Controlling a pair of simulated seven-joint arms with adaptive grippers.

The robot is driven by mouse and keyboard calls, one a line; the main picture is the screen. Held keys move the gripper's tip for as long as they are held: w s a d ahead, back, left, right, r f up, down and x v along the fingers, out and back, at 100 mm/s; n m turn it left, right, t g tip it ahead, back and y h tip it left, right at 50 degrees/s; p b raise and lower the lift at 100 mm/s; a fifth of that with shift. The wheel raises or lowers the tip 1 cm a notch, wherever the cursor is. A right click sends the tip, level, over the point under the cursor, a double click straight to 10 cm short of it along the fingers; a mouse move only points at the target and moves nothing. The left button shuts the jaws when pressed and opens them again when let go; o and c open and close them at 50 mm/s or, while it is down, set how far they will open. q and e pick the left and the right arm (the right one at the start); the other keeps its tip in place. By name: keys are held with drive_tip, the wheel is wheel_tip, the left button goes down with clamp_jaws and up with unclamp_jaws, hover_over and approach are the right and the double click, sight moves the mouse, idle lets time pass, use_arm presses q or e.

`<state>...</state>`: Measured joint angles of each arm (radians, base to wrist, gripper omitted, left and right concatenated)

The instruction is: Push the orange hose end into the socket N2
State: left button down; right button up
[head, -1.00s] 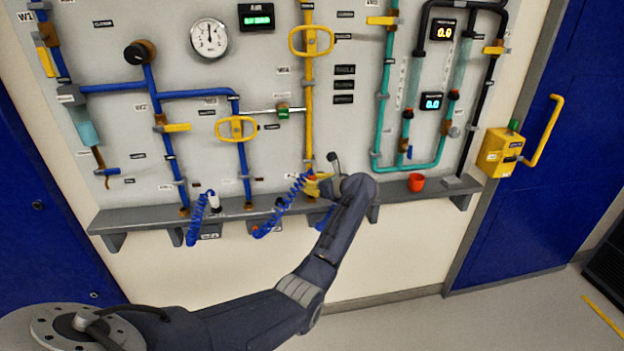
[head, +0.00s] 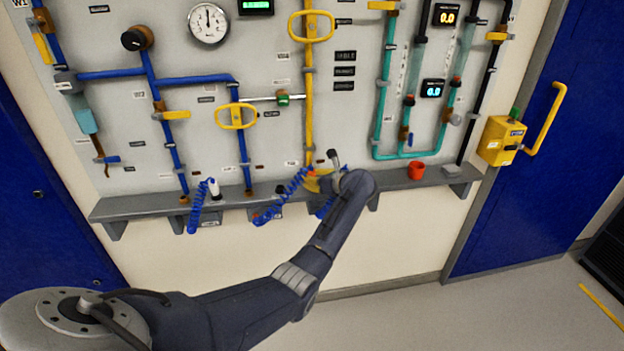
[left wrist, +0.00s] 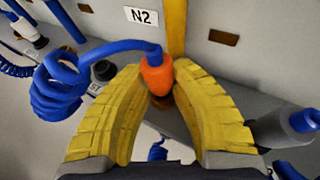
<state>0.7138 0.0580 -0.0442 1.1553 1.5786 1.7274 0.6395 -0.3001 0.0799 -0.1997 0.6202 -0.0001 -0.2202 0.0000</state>
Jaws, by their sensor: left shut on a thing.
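My left gripper (left wrist: 160,88) has its yellow fingers closed around an orange hose end (left wrist: 157,72) in the left wrist view. A blue coiled hose (left wrist: 62,85) runs from the top of the hose end to the left. The N2 label (left wrist: 141,16) is on the panel just above and left of it. A brownish part (left wrist: 162,100) shows below the hose end between the fingers. The socket N2 cannot be made out clearly, nor whether the hose end touches it. In the head view my left gripper (head: 320,183) is at the shelf, partly hidden by its arm. My right gripper is not in view.
The grey shelf (head: 408,183) runs below the pipe panel. A red cup (head: 416,171) stands on it to the right. Another blue coiled hose (head: 197,207) hangs at the left. A grey-blue fitting (left wrist: 285,127) is close to the right finger.

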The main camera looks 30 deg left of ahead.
use_arm(q)
drive_tip(key=shift+f, duration=0.6)
idle(0.8)
drive_tip(key=shift+r, duration=0.15)
drive_tip(key=shift+r, duration=1.5)
drive_tip(key=shift+f, duration=0.2)
drive_tip(key=shift+f, duration=0.85)
drive_tip(key=shift+f, duration=0.6)
idle(0.7)
drive_tip(key=shift+r, duration=0.2)
drive_tip(key=shift+r, duration=1.45)
